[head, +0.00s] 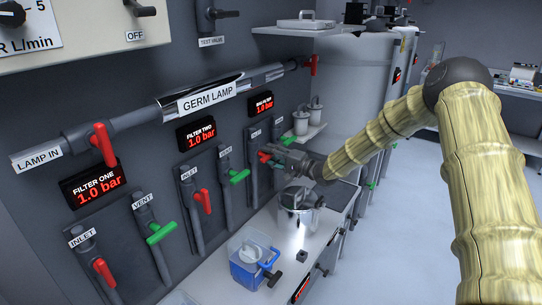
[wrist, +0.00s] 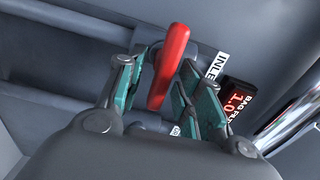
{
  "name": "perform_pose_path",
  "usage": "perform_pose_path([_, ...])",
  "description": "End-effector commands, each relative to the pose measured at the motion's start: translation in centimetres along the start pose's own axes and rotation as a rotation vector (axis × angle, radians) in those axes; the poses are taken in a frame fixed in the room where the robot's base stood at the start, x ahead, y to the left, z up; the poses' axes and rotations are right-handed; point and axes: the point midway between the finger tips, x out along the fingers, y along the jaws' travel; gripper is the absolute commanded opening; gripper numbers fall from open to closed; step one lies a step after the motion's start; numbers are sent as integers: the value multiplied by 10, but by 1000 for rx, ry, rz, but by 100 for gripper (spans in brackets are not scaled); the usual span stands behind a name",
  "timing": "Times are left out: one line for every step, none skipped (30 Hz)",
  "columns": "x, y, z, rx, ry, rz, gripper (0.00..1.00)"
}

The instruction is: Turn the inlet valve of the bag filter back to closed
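The bag filter's inlet valve has a red handle (head: 264,156), partly hidden by my gripper in the head view. In the wrist view the red handle (wrist: 170,66) stands between my fingers, beside the INLET label (wrist: 217,65). My gripper (head: 277,156) is at the handle; in the wrist view its green-padded fingers (wrist: 158,92) are apart, one on each side of the handle. A gap shows on the left side; contact on the right is hard to tell. The bag filter display (head: 262,103) is lit red above the valve.
A steel pot (head: 299,211) and a blue container (head: 253,262) stand on the bench below.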

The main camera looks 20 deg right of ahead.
Motion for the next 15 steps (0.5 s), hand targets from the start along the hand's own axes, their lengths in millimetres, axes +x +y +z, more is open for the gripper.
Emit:
perform_pose_path([-1, 0, 0, 0, 0, 0, 36])
perform_pose_path([-2, 0, 0, 0, 0, 0, 36])
perform_pose_path([-5, 0, 0, 0, 1, 0, 36])
perform_pose_path([-7, 0, -1, 0, 1, 0, 36])
perform_pose_path([-10, 0, -1, 1, 1, 0, 36])
perform_pose_path([-15, 0, 0, 1, 1, 0, 36])
perform_pose_path([-19, -1, -1, 0, 1, -1, 36])
perform_pose_path([-24, -1, 0, 0, 1, -1, 36])
perform_pose_path([-31, 0, 0, 1, 1, -1, 36])
perform_pose_path([-37, 0, -1, 1, 1, -1, 36])
perform_pose_path([-42, 0, -1, 1, 2, -1, 36])
perform_pose_path([-50, -1, -1, 2, 2, -2, 36])
perform_pose_path([-55, -1, -1, 2, 2, -1, 36])
perform_pose_path([-61, 0, -1, 2, 2, 0, 36])
perform_pose_path([-68, 0, -1, 2, 2, -1, 36])
